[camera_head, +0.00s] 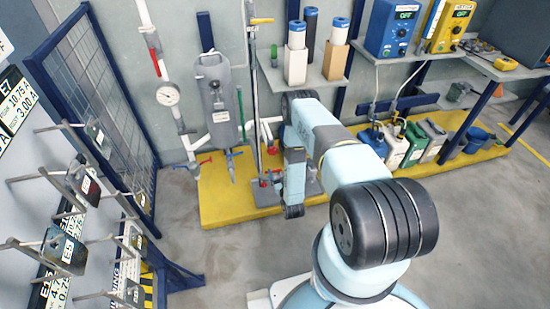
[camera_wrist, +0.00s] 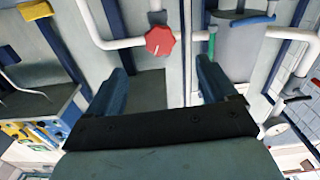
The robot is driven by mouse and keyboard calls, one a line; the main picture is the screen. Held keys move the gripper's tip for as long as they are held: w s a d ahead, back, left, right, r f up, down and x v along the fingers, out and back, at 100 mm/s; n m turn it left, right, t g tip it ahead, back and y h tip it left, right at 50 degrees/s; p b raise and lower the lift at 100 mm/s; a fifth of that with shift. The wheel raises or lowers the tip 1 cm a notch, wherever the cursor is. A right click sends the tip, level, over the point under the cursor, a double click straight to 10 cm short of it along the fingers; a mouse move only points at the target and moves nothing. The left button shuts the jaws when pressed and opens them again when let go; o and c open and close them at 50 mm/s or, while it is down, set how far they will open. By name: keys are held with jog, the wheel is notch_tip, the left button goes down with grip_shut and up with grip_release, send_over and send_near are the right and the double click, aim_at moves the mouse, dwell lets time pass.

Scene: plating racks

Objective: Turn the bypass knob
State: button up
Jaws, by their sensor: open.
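A red, lobed knob (camera_wrist: 160,40) sits on a white pipe in the upper middle of the wrist view. I take it as the bypass knob; no label is readable. My gripper (camera_wrist: 163,68) is open, with its two dark blue fingers apart and nothing between them. The knob shows beyond the fingertips, roughly centred between them and not touched. Small red parts (camera_head: 277,171) show there low beside my arm, too small to tell which is the knob.
In the wrist view, a blue handle (camera_wrist: 253,20) and a green part (camera_wrist: 212,45) lie right of the knob. In the head view, a grey tank (camera_head: 217,105) and gauge (camera_head: 168,94) stand left of my arm. Jugs (camera_head: 394,146) stand on the yellow platform (camera_head: 222,205). A rack is at left.

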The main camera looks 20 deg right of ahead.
aim_at(273, 152)
jog(key=w+n, duration=0.1)
jog(key=w, duration=0.6)
jog(key=w+n, duration=0.1)
jog(key=w, duration=0.5)
jog(key=shift+w+r, duration=0.2)
jog(key=shift+w, duration=0.2)
jog(key=c, duration=1)
jog(key=shift+m, duration=2.8)
